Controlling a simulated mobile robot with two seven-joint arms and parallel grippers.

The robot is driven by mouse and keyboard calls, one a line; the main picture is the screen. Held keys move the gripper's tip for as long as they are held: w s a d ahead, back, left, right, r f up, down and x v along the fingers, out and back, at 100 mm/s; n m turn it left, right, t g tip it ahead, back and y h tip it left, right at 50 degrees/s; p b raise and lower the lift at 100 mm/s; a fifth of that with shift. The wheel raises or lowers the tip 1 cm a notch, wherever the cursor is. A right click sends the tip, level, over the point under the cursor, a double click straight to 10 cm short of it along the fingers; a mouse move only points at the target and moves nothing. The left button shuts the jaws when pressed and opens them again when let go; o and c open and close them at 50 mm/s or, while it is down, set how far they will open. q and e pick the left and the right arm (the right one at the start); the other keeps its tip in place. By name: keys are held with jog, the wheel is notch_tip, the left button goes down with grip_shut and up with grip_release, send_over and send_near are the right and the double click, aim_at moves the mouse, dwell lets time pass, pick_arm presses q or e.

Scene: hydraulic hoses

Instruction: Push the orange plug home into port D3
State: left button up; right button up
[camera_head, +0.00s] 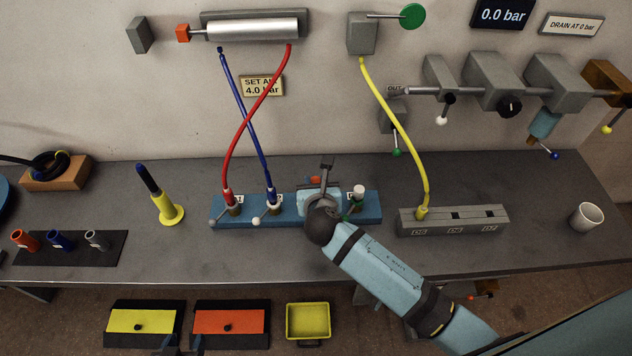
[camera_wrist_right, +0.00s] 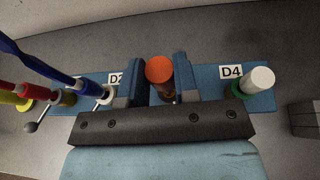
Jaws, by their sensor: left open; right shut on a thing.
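The orange plug (camera_wrist_right: 159,70) stands between the two fingers of my right gripper (camera_wrist_right: 160,82), which is shut on it. In the head view only a bit of the orange plug (camera_head: 315,180) shows behind my right gripper (camera_head: 321,182). The plug is over the blue port block (camera_head: 370,208), between the D2 and D4 labels. Port D3 and its label are hidden by the gripper and plug, so I cannot tell how deep the plug sits. My left gripper (camera_head: 182,347) is partly in view at the bottom edge, open and empty, away from the block.
A red hose (camera_head: 228,165) and a blue hose (camera_head: 250,130) end at the block's left ports. A white-capped plug (camera_wrist_right: 257,81) with a green ring stands at D4. A grey block (camera_head: 453,220) with a yellow hose (camera_head: 405,145) is to the right.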

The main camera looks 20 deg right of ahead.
jog(key=shift+r, duration=0.1)
dwell(0.4)
jog(key=shift+p, duration=0.6)
dwell(0.3)
jog(key=shift+p, duration=0.5)
dwell(0.6)
jog(key=shift+f+b, duration=0.35)
jog(key=shift+f, duration=0.65)
jog(key=shift+f, duration=0.3)
jog(key=shift+f, duration=0.4)
